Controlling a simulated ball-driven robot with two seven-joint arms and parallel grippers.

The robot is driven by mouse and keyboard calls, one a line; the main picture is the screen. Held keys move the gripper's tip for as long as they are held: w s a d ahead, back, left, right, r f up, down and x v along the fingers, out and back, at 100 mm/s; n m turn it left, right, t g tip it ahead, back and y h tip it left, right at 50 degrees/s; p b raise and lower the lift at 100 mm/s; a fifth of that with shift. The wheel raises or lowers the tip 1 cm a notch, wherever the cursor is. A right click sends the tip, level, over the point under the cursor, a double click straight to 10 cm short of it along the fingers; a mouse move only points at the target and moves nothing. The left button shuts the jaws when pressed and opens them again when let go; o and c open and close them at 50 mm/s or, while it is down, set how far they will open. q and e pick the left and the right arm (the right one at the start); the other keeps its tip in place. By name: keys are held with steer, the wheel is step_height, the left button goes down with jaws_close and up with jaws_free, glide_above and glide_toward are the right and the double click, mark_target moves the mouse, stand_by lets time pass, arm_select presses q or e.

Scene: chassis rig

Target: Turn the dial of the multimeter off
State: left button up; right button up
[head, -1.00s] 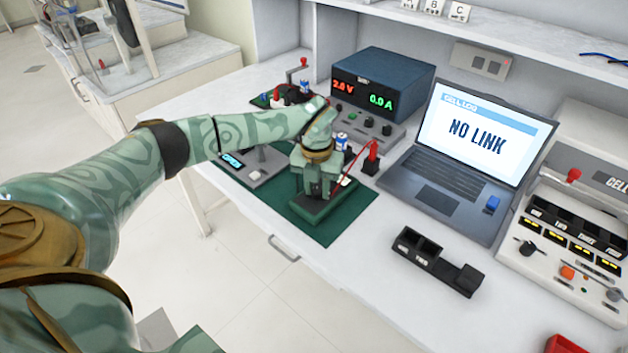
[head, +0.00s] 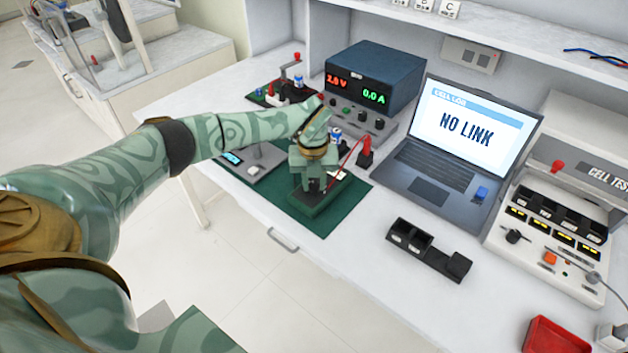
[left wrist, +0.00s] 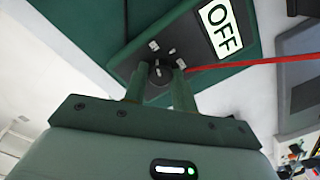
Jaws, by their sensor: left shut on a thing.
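The multimeter (left wrist: 188,42) lies on the green mat (head: 262,213). Its display reads OFF in the left wrist view. In the head view the multimeter (head: 318,203) is partly hidden under my left gripper (head: 311,187). The left wrist view shows that gripper (left wrist: 162,72) pointing down, its two fingers shut on the dark round dial (left wrist: 158,76). Small pale marks surround the dial, too small to read. A red lead runs off beside the meter. My right gripper is not in view.
A power supply (head: 376,78) reading 0.0 A stands behind. A laptop (head: 466,131) showing NO LINK is to its right. A black holder (head: 430,250), a cell tester (head: 525,226) and a red tray (head: 556,338) stand further right. The front bench strip between mat and holder is clear.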

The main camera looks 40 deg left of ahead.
mark_target(313, 184)
arm_select(q)
steer(key=o, duration=1)
step_height(313, 184, up, 16)
steer(key=p, duration=0.4)
steer(key=shift+a+r+p, duration=0.15)
steer(key=shift+r+p, duration=0.05)
steer(key=shift+p, duration=0.2)
steer(key=shift+s, duration=0.1)
